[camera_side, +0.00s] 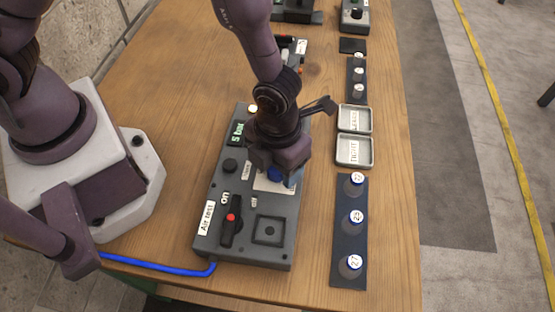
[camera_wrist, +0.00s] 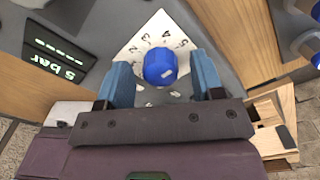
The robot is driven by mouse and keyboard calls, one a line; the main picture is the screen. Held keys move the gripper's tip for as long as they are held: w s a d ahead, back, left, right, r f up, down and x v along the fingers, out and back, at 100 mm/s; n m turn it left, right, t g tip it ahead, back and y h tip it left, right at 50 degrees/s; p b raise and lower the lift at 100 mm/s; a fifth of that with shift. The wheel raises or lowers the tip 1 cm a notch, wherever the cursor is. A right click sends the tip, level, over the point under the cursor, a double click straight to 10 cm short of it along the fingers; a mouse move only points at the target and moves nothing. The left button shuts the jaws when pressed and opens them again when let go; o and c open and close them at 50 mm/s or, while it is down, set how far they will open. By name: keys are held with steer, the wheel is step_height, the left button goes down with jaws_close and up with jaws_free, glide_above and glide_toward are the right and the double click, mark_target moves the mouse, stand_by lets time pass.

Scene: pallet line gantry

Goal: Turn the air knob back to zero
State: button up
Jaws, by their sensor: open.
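The blue air knob (camera_wrist: 160,66) stands on a white dial plate (camera_wrist: 140,42) with printed numbers, of which 2 to 5 are readable. A pale mark shows on the knob's face. My gripper (camera_wrist: 162,80) is open, with one blue finger on each side of the knob and a gap visible. In the side view, my gripper (camera_side: 280,168) is low over the grey air test box (camera_side: 262,210) and partly covers the knob (camera_side: 275,174). A green display (camera_wrist: 58,58) appears to read 5 bar; it also shows in the side view (camera_side: 237,133).
The box carries a red-dotted lever (camera_side: 231,221) near "on", a square recess (camera_side: 269,230) and a black button (camera_side: 230,165). To the right are a strip of numbered pieces (camera_side: 350,275) and two labelled trays (camera_side: 354,163). A blue hose (camera_side: 150,264) leaves the box.

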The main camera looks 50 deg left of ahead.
steer(key=c, duration=0.9)
